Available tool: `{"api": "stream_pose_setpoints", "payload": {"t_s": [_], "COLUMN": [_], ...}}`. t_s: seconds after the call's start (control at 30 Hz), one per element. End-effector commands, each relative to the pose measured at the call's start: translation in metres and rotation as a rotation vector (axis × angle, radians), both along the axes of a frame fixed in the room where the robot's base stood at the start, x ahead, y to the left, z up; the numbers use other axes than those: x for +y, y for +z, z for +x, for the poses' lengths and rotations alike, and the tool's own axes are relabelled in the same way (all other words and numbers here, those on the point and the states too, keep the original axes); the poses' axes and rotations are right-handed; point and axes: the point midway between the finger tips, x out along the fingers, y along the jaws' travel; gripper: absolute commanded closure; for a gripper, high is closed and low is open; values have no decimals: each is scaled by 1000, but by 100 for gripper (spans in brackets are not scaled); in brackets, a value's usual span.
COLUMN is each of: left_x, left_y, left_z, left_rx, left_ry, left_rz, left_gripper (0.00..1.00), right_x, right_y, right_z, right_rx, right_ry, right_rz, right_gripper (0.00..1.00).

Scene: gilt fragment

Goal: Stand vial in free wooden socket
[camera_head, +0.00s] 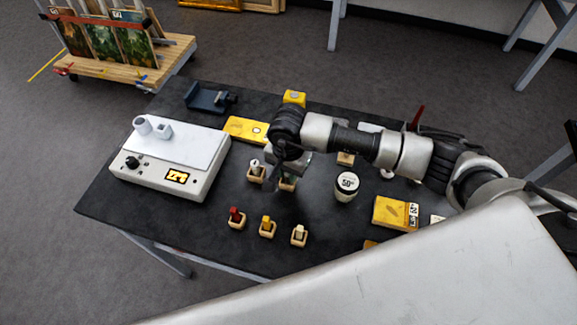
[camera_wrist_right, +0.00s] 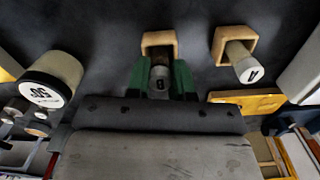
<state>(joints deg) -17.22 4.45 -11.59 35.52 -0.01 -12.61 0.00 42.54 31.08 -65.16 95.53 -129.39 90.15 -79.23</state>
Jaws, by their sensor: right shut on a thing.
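My right gripper (camera_head: 284,172) points down over the table, and its green fingers (camera_wrist_right: 161,80) are shut on a vial (camera_wrist_right: 160,77) with a dark mark on its pale top. A wooden socket (camera_wrist_right: 159,38) lies right at the vial's lower end; it also shows partly under the gripper in the head view (camera_head: 287,185). I cannot tell whether the vial's foot is inside this socket or just above it. In the head view the gripper hides the vial. Another wooden socket (camera_head: 256,177) beside it holds a white vial marked A (camera_wrist_right: 243,65). My left gripper is out of view.
Three sockets at the front hold a red (camera_head: 236,214), a yellow (camera_head: 266,222) and a white piece (camera_head: 299,232). A white-capped jar (camera_head: 347,186) stands right, a white device (camera_head: 165,182) left. Yellow boxes (camera_head: 395,212) and a small wooden block (camera_head: 346,159) are near.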

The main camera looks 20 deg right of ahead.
Motion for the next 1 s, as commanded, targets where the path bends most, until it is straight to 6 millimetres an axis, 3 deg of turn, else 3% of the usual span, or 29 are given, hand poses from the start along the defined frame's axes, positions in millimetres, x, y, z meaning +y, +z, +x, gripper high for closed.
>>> {"api": "stream_pose_setpoints", "payload": {"t_s": [0.33,0.37,0.5,0.8,0.87,1.0], "left_x": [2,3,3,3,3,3], "left_y": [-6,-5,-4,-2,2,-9], "left_z": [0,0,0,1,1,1], "left_rx": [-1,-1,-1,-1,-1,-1], "left_ry": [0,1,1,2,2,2], "left_rz": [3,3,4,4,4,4], "left_gripper": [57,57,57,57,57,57], "right_x": [0,0,0,0,0,0], "right_y": [-5,-3,-3,-1,2,18], "right_z": [0,0,0,0,0,2], "right_rx": [-1,-1,-1,-1,-1,-6], "right_ry": [0,0,0,0,0,3], "right_rz": [1,1,1,1,1,1], "right_gripper": [100,75,53,52,52,52]}}
